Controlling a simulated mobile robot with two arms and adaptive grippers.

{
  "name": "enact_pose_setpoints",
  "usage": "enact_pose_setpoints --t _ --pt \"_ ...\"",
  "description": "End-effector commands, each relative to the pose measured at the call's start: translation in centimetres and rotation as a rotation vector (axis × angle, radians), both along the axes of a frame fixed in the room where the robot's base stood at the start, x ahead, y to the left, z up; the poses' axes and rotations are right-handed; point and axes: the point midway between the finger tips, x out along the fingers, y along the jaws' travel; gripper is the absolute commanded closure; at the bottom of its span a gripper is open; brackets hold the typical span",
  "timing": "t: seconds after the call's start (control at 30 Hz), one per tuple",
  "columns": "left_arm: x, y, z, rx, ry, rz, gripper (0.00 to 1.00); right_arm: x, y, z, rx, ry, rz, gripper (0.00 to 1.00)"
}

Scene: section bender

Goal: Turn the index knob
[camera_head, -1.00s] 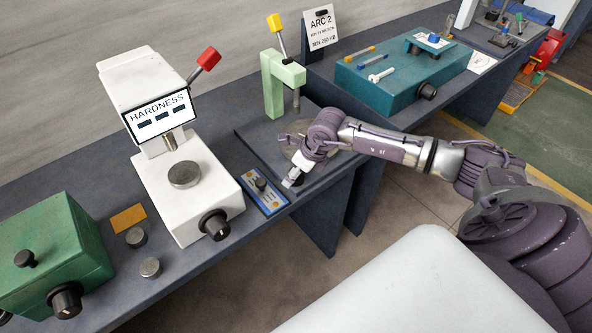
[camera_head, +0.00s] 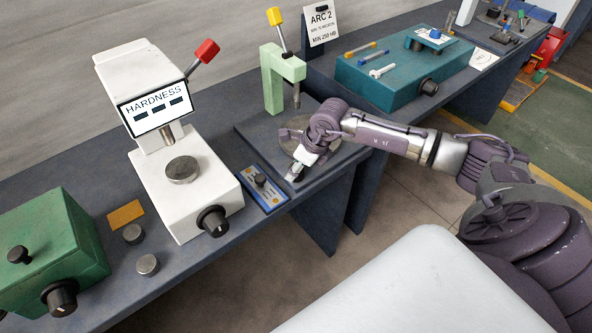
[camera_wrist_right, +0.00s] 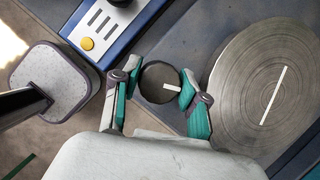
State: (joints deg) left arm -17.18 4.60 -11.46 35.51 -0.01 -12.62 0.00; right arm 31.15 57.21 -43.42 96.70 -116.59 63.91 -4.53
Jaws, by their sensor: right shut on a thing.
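The index knob (camera_wrist_right: 158,84) is a dark round knob with a white line on its top, seen in the right wrist view. My right gripper (camera_wrist_right: 160,81) has a teal-padded finger on each side of it and is shut on it. Beside it is a large round metal disc (camera_wrist_right: 245,95) with its own white line. In the head view my right gripper (camera_head: 297,172) is low over the front of the dark plate (camera_head: 258,139), and the knob is hidden there. My left gripper is in neither view.
A blue control box (camera_head: 262,193) with a small dark knob lies just left of the gripper. The white hardness tester (camera_head: 205,172) stands further left. A pale green press frame (camera_head: 272,85) rises behind, and a teal box (camera_head: 385,82) sits to the right.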

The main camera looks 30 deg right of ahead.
Motion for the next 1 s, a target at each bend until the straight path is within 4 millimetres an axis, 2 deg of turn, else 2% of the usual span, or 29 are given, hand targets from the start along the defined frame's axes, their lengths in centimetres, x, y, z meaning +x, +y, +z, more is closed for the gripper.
enact_pose_setpoints --t 0.03,0.5,1.0 --pt "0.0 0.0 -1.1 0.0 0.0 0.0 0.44 0.1 -0.1 -0.5 -0.002 -0.002 0.032 0.91" --pt "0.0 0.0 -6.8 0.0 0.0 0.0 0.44 0.2 -0.1 -0.5 0.0 -0.004 0.463 0.91" --pt "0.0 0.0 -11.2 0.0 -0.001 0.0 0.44 0.1 0.0 -0.3 0.0 -0.003 0.901 0.91"
